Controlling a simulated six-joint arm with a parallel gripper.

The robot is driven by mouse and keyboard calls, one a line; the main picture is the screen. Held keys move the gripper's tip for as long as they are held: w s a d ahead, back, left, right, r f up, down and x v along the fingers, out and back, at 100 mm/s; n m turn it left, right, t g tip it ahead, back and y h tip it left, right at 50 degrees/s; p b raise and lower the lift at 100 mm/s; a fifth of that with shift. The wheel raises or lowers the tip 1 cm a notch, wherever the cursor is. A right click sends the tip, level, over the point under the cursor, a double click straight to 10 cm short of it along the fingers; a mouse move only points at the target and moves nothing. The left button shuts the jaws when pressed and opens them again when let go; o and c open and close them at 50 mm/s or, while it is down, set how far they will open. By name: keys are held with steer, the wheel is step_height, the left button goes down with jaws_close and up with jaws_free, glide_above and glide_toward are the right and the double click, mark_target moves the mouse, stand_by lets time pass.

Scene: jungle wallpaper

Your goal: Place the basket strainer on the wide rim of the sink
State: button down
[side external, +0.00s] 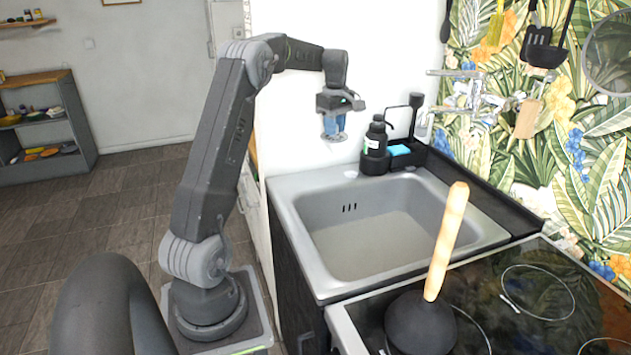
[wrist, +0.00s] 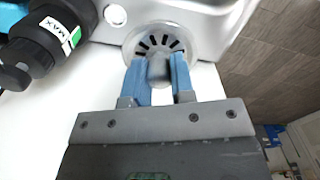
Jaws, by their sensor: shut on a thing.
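My gripper (side external: 334,134) is above the back left corner of the sink, its blue fingers pointing down. In the wrist view my gripper (wrist: 158,75) is shut on the basket strainer (wrist: 160,38), a round grey metal disc with dark radial slots. The fingers pinch its central knob. The strainer also shows as a pale disc under the fingers in the side view (side external: 334,138). The metal sink (side external: 288,190) has a wide rim at the back (side external: 325,178). The strainer hangs apart from that rim in the side view.
A black soap bottle (side external: 376,140) and a black caddy with a blue sponge (side external: 400,151) stand behind the sink. The bottle is close to the strainer in the wrist view (wrist: 45,42). A plunger (side external: 425,318) stands on the black hob (side external: 530,285) in front. The sink bowl looks empty.

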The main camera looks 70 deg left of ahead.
glide_above(315, 180)
step_height(315, 180, down, 10)
steer(key=shift+r, duration=0.2)
steer(key=shift+f, duration=2.75)
steer(key=shift+f, duration=0.15)
steer(key=c, duration=1)
jaws_free()
